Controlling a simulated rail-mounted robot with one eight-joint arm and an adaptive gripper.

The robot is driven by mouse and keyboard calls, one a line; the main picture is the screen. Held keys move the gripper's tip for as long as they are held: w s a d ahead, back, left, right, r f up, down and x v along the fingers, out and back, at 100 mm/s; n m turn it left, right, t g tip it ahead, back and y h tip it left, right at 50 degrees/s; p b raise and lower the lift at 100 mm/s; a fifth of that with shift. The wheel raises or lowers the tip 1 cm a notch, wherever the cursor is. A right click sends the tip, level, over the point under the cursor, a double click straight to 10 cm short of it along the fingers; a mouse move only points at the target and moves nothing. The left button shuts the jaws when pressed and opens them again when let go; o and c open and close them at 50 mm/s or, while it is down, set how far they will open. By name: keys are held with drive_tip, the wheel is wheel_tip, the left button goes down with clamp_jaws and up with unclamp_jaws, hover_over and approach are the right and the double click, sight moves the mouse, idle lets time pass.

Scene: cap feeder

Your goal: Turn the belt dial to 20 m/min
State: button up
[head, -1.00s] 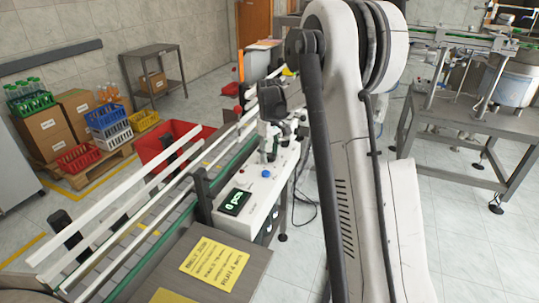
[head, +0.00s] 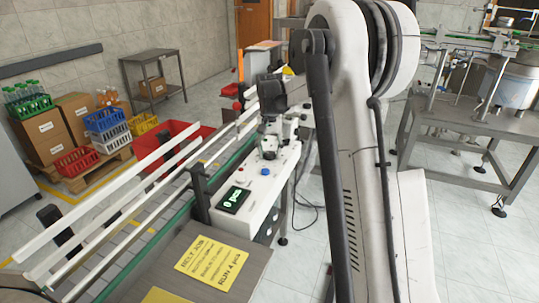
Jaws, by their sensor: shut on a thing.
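The white control box (head: 259,206) stands beside the conveyor, with a dark display (head: 234,200) that reads "0 pcs". A blue button (head: 265,171) and a small red one (head: 241,169) are on its top face. My gripper (head: 268,154) points down at the top of the box, just behind the blue button. It is shut on what appears to be the belt dial. The dial itself and its scale are hidden by the fingers, so its setting cannot be read.
The conveyor's white guide rails (head: 122,190) run along the left of the box. A yellow note (head: 214,262) lies on the grey surface in front. A red crate (head: 172,143) stands beyond the conveyor. A metal table (head: 470,130) with machinery is at the right.

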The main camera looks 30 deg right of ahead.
sight(270, 153)
drive_tip(key=m, duration=0.3)
drive_tip(key=shift+m+b, duration=0.3)
drive_tip(key=shift+b, duration=0.1)
drive_tip(key=shift+m+b, duration=0.3)
drive_tip(key=shift+m, duration=1.5)
drive_tip(key=o, duration=1.1)
drive_tip(key=shift+o, duration=0.2)
drive_tip(key=shift+r, duration=0.1)
wheel_tip(270, 153, up, 12)
